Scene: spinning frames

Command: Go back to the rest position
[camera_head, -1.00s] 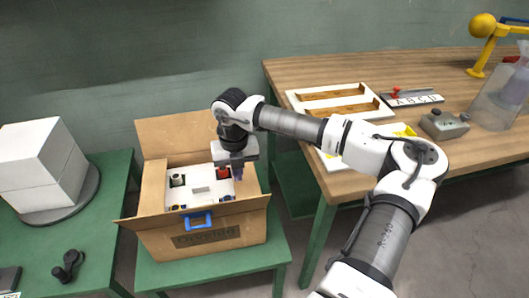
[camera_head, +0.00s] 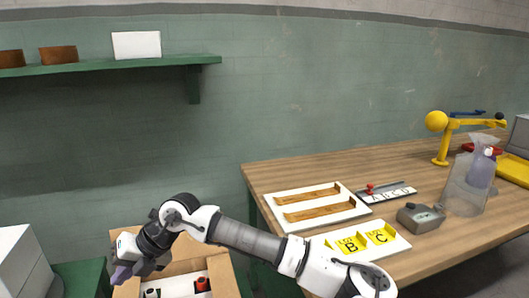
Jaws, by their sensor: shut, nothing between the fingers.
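My gripper (camera_head: 124,272) is at the lower left of the head view, at the end of my bent white and grey arm. It hangs over the left side of the open cardboard box (camera_head: 185,266), and its fingertips are small and dark here. It is shut with nothing in it. The box holds a white insert (camera_head: 178,287) with a red piece (camera_head: 202,284) and a dark piece; its lower part is cut off by the frame.
A green shelf (camera_head: 110,64) is on the wall. White blocks (camera_head: 22,262) stand at left.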

